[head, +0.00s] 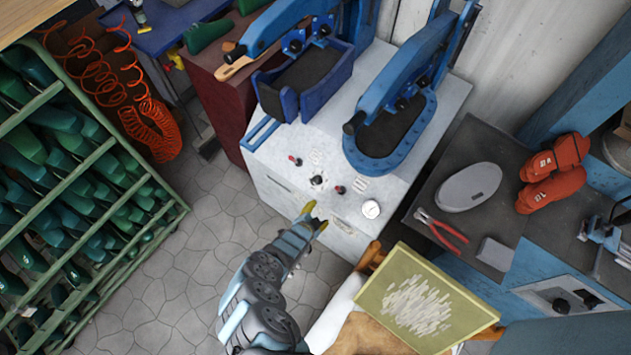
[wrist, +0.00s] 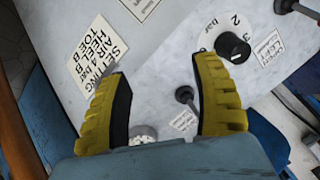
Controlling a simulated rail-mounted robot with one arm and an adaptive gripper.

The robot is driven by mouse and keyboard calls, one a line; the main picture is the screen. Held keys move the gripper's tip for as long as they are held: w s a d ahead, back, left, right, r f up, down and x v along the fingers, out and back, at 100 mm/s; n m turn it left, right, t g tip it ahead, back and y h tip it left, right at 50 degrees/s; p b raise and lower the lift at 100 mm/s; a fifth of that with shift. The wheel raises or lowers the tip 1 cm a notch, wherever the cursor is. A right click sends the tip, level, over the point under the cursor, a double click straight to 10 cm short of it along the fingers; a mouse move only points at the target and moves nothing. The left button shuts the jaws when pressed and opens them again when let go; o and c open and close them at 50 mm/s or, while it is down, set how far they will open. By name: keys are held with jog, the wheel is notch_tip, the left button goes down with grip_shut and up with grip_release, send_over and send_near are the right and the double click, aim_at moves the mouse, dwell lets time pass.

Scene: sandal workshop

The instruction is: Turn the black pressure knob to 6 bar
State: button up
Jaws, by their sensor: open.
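The black pressure knob (wrist: 232,47) is on the pale machine top at upper right in the wrist view. The digits 2 and 3 and the word "bar" are readable beside it; its exact setting is too small to tell. In the head view the knob (head: 317,181) is small, between two levers. My gripper (wrist: 160,68) is open and empty, its yellow fingers spread. The knob is outside the jaws, just beyond the right fingertip; I cannot tell whether they touch. In the head view my gripper (head: 312,217) is in front of the panel, below the knob.
Levers (wrist: 185,96) (head: 297,160) flank the knob. A round gauge (wrist: 142,133) (head: 371,209) is nearby. A printed label (wrist: 92,52) mentions air. Blue presses (head: 390,125) stand behind the panel. A tray (head: 375,290) is at lower right and a green shoe rack (head: 165,205) at left.

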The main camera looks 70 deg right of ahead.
jog(key=w+a+r+n+h+b, duration=0.2)
jog(key=w+a+n, duration=0.1)
jog(key=a, duration=0.1)
jog(key=n+h+b, duration=0.1)
jog(key=n, duration=0.3)
send_near(313, 184)
jog(key=shift+g, duration=0.5)
jog(key=b+x, duration=0.2)
jog(key=x, duration=0.3)
jog(key=b+x, duration=0.3)
jog(key=x, duration=0.3)
jog(key=shift+w+d+f, duration=0.1)
jog(key=shift+w+d, duration=0.1)
jog(key=shift+d, duration=0.1)
grip_shut()
